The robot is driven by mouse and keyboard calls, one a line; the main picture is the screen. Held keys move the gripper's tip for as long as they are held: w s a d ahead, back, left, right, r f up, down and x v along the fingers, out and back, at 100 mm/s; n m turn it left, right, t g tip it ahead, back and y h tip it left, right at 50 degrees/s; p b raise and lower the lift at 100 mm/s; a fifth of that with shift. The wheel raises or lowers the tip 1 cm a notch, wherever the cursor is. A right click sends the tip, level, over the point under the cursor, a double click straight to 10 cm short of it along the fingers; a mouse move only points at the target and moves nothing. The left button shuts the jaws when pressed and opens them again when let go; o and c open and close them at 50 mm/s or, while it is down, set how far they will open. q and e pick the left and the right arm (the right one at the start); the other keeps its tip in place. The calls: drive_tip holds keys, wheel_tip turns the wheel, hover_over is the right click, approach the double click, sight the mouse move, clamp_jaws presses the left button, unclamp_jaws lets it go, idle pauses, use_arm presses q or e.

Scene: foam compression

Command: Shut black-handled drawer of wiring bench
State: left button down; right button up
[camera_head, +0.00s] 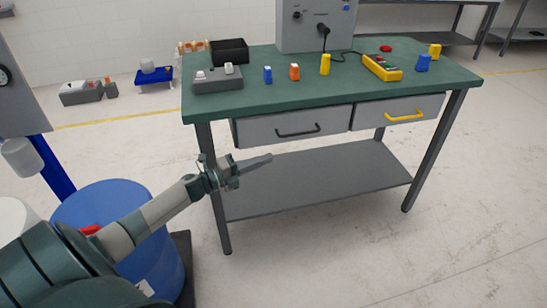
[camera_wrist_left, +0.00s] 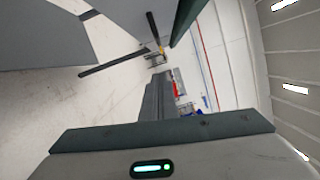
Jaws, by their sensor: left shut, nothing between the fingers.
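The wiring bench (camera_head: 225,102) has a green top and grey legs. Its black-handled drawer (camera_head: 265,131) is the left one, with a grey front and a black bar handle (camera_head: 298,131). A strip of its left side shows, so its front seems to stand out a little; how far I cannot tell. My left gripper (camera_head: 268,158) is shut and empty, below and left of the handle, apart from the drawer front. In the left wrist view the shut fingers (camera_wrist_left: 158,100) point towards the bench, whose green edge (camera_wrist_left: 187,20) shows at the top. My right gripper is out of view.
The yellow-handled drawer (camera_head: 400,112) is at the right. A lower shelf (camera_head: 310,180) lies under the drawers, and a front leg (camera_head: 218,190) stands near my left gripper. A blue barrel (camera_head: 125,200) stands beside my left arm. The floor in front is clear.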

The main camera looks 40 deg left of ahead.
use_arm(q)
drive_tip(key=shift+v, duration=1.1)
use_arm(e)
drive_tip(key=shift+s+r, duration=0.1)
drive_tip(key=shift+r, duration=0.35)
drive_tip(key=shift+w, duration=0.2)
